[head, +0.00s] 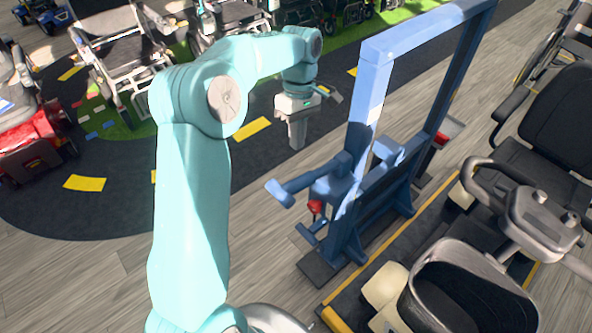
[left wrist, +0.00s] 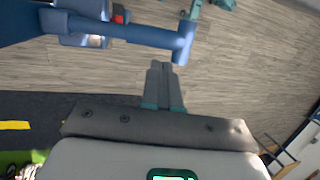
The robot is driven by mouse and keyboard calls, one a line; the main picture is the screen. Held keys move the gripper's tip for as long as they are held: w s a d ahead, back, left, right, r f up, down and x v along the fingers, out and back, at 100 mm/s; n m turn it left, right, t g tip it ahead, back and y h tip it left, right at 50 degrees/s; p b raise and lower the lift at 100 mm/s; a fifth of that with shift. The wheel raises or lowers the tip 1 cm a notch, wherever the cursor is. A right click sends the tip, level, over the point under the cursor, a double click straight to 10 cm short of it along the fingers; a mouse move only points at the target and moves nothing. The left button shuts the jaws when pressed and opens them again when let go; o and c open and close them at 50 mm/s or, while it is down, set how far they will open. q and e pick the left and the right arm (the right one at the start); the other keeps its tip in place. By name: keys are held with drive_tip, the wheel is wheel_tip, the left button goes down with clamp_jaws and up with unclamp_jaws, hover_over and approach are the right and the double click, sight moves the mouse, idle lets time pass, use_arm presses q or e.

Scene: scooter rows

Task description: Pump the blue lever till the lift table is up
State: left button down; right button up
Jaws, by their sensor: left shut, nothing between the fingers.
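The blue lever (head: 300,181) sticks out to the left from the side of the blue frame (head: 370,95), with a wider end. It also shows in the left wrist view (left wrist: 140,35), running across the upper part. My left gripper (head: 297,143) is shut and empty, pointing down above and behind the lever, apart from it. In the left wrist view its closed fingers (left wrist: 157,66) lie just below the lever's end in the picture. The lift table (head: 408,245), dark with a yellow edge, looks low near the floor beside the frame. My right gripper is out of view.
A mobility scooter (head: 540,222) with a dark seat stands on the lift table. A red scooter (head: 30,140) and a folding wheelchair (head: 118,50) stand at left. A small red part (head: 315,207) sits under the lever. The grey floor left of the lever is clear.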

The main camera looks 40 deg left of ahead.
sight(296, 181)
use_arm(q)
drive_tip(key=p+x, duration=0.1)
drive_tip(key=x, duration=0.8)
drive_tip(key=shift+s+f, duration=0.15)
drive_tip(key=shift+f, duration=0.2)
